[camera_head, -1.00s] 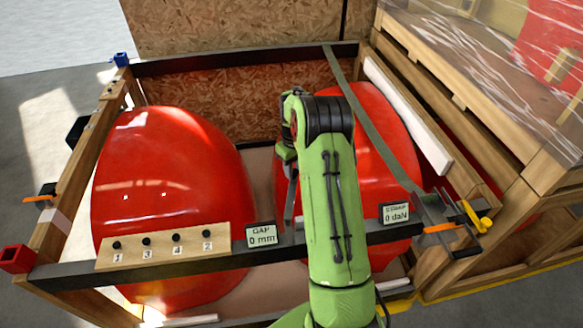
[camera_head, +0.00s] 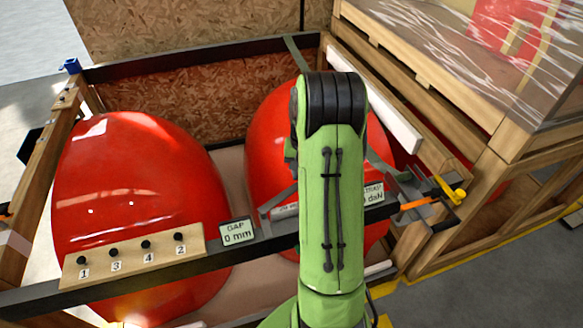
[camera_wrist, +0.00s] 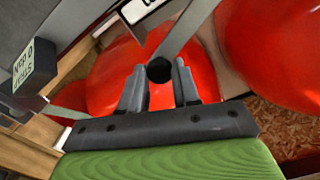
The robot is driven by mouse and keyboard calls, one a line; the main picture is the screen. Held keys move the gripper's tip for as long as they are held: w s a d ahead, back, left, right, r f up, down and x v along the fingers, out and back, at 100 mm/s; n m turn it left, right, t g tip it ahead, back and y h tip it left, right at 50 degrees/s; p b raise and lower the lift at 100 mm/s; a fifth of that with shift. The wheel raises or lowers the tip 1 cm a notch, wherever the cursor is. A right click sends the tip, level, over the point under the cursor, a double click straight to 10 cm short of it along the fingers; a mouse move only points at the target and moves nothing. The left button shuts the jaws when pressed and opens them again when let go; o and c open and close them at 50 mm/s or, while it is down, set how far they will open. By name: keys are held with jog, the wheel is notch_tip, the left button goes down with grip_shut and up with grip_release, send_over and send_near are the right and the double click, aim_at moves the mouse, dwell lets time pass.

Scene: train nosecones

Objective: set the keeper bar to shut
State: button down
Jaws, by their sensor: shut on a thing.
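The keeper bar (camera_head: 279,198) is a thin grey bar beside the GAP 0 mm display (camera_head: 238,232). In the head view it slants up to the right from the dark front rail (camera_head: 130,280), and its upper end is hidden behind my arm. In the wrist view the grey bar (camera_wrist: 190,32) runs up right from a round black knob (camera_wrist: 159,70). My gripper (camera_wrist: 158,86) has its two fingers on either side of this knob and is shut on it. A pale labelled plate (camera_head: 285,212) lies just under the bar.
Two red nosecones (camera_head: 140,190) stand in the wooden crate. A board with several numbered black pegs (camera_head: 135,257) is on the front rail. The strap display (camera_head: 373,192), an orange lever (camera_head: 418,204) and a yellow handle (camera_head: 449,190) are right of my arm. A wrapped crate (camera_head: 490,80) stands at right.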

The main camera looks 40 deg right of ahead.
jog(key=shift+s+a+m+b, duration=0.25)
jog(key=shift+s+m+b, duration=0.05)
jog(key=shift+s+m, duration=0.6)
jog(key=shift+s+a+m+b, duration=0.25)
jog(key=shift+s+m, duration=0.5)
jog(key=shift+s, duration=0.3)
jog(key=shift+s+a+m+b, duration=0.2)
jog(key=shift+s+m+b, duration=0.1)
jog(key=shift+s+m, duration=0.6)
jog(key=c, duration=0.8)
grip_release()
jog(key=shift+s, duration=0.15)
notch_tip(320, 180, up, 16)
jog(key=p, duration=0.3)
jog(key=shift+f, duration=0.1)
